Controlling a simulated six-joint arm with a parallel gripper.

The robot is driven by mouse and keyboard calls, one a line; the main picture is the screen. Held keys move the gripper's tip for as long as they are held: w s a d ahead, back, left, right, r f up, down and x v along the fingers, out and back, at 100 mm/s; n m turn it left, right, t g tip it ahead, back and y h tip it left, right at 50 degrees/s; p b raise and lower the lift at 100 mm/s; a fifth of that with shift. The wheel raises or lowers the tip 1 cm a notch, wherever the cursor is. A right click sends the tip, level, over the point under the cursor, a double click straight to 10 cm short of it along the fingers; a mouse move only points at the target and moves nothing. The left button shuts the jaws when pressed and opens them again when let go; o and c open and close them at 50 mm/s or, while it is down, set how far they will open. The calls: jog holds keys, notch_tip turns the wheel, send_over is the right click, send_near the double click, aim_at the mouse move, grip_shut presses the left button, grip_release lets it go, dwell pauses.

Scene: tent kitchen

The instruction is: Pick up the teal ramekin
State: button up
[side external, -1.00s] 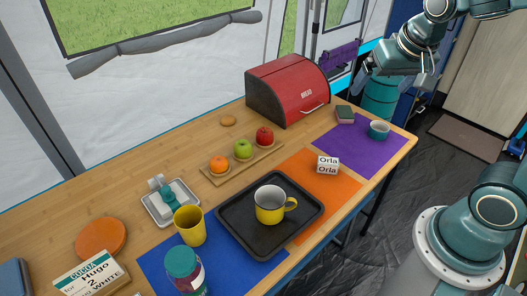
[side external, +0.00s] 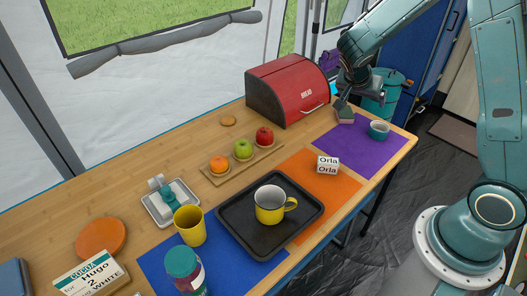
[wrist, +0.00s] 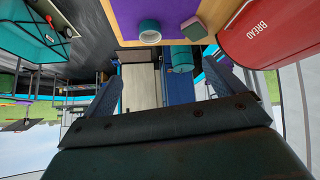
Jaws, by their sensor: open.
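The teal ramekin (side external: 379,131), with a pale inside, sits upright on the purple mat (side external: 350,148) at the right end of the wooden counter. In the wrist view the ramekin (wrist: 150,38) is near the top, left of centre. My gripper (side external: 350,99) is in the air at the far end of the counter, up and left of the ramekin in the side view, and apart from it. Its jaws (wrist: 164,78) are open and empty in the wrist view. The ramekin is not hidden.
A green-and-pink sponge (side external: 345,117) lies beside the ramekin, close below my gripper in the picture. The red bread bin (side external: 288,90) stands to the left. An orange mat (side external: 318,198) carries a white Orla block (side external: 327,165). A black tray (side external: 235,238) holds a yellow mug (side external: 268,208).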

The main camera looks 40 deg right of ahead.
jog(key=d+f+m+h, duration=0.1)
jog(key=d+f, duration=0.3)
jog(key=f, duration=0.4)
jog(key=d+f+m+g+h, duration=0.1)
jog(key=d+f+m+h, duration=0.1)
jog(key=d+f, duration=0.3)
notch_tip(320, 180, down, 3)
jog(key=shift+h, duration=0.9)
jog(key=shift+d, duration=0.2)
send_near(383, 127)
jog(key=shift+a, duration=0.15)
jog(key=shift+x, duration=2.55)
jog(key=shift+w, duration=0.1)
jog(key=c, duration=1.1)
